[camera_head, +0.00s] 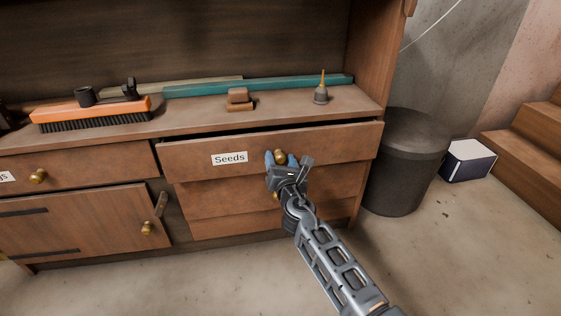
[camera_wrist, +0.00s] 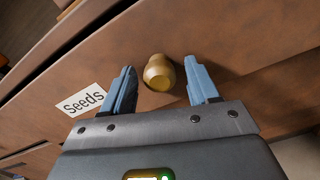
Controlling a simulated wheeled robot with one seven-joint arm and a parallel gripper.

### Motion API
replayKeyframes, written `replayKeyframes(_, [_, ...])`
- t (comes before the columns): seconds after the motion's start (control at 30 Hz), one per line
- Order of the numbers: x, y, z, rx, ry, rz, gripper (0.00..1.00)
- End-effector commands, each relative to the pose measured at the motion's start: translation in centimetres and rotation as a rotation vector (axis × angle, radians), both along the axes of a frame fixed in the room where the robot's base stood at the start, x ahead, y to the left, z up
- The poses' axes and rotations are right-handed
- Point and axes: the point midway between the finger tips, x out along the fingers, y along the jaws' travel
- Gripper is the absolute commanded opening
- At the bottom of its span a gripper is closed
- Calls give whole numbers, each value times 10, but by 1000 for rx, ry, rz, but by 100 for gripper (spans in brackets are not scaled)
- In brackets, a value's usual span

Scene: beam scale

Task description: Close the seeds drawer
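The seeds drawer (camera_head: 336,141) is the wide top drawer on the right of the wooden cabinet. It stands a little open, with a dark gap along its top edge. A white "Seeds" label (camera_head: 229,158) is on its front and also shows in the wrist view (camera_wrist: 83,101). Its round brass knob (camera_wrist: 158,73) sits between the two blue fingers of my gripper (camera_wrist: 162,85). The fingers are spread apart, with space on both sides of the knob. In the head view my gripper (camera_head: 281,160) is at the drawer front and partly covers the knob.
An orange brush (camera_head: 90,113), a small brown block (camera_head: 239,100) and a small grey oiler (camera_head: 321,94) stand on the cabinet top. A dark round bin (camera_head: 405,160) is right of the cabinet. A lower left cabinet door (camera_head: 75,222) appears slightly ajar. The floor in front is clear.

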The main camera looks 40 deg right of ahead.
Motion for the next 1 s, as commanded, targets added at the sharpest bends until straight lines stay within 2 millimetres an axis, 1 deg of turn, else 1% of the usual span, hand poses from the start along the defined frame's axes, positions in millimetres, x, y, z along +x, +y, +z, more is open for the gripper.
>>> replayKeyframes(0.03, [0, 0, 0, 0, 0, 0, 55])
replayKeyframes(0.07, [0, 0, 0, 0, 0, 0, 52])
replayKeyframes(0.6, [0, 0, 0, 0, 0, 0, 1])
replayKeyframes(0.87, [0, 0, 0, 0, 0, 0, 0])
replayKeyframes(0.97, [5, -4, -1, -1, -1, 0, 0])
replayKeyframes(1.0, [10, -7, -1, -1, -1, 0, 0])
